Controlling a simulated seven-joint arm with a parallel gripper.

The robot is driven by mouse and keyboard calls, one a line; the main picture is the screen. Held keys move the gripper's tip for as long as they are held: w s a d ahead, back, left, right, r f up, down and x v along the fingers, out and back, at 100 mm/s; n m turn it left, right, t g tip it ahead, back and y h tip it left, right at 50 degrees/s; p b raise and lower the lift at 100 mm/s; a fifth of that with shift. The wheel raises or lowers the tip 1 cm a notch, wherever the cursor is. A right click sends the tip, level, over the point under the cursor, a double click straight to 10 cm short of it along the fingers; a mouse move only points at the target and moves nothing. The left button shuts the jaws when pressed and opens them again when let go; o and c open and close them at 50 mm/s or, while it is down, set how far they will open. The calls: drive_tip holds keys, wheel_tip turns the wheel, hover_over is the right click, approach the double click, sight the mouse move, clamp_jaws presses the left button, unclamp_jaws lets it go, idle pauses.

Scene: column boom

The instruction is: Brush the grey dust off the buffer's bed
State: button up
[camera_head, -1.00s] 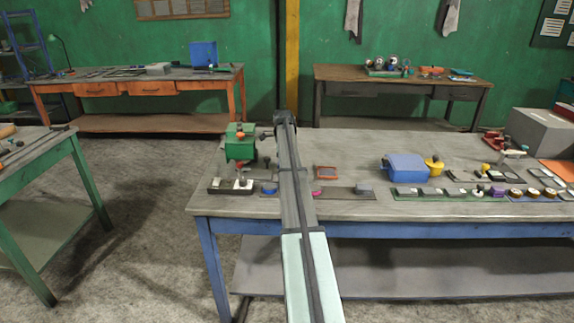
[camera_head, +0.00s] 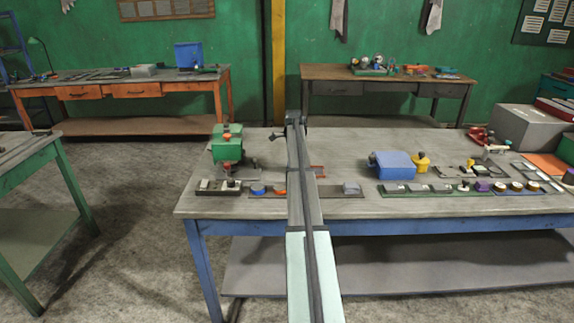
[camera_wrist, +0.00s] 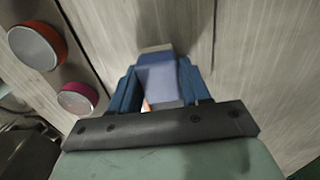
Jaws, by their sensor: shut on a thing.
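My gripper (camera_wrist: 158,74) is shut on a blue-grey block-shaped thing (camera_wrist: 168,82) with a paler grey end, held between its blue fingers. I cannot tell whether this is a brush; its far side is hidden. A green machine (camera_head: 227,143) stands at the left of the blue-legged bench (camera_head: 258,207), and a blue box-shaped machine (camera_head: 393,166) stands right of centre. I cannot tell which of them is the buffer. No grey dust can be made out.
A blue disc (camera_head: 257,189) is left of my arm. A yellow item (camera_head: 421,163) and several small parts lie to the right.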

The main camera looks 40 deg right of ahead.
drive_tip(key=shift+s+a, duration=0.15)
drive_tip(key=shift+s, duration=0.3)
drive_tip(key=shift+w+a, duration=0.15)
drive_tip(key=shift+a, duration=0.1)
drive_tip(key=shift+w+a, duration=3.35)
drive_tip(key=shift+w, duration=0.1)
drive_tip(key=shift+s+d, duration=3.6)
drive_tip(key=shift+r, duration=4.15)
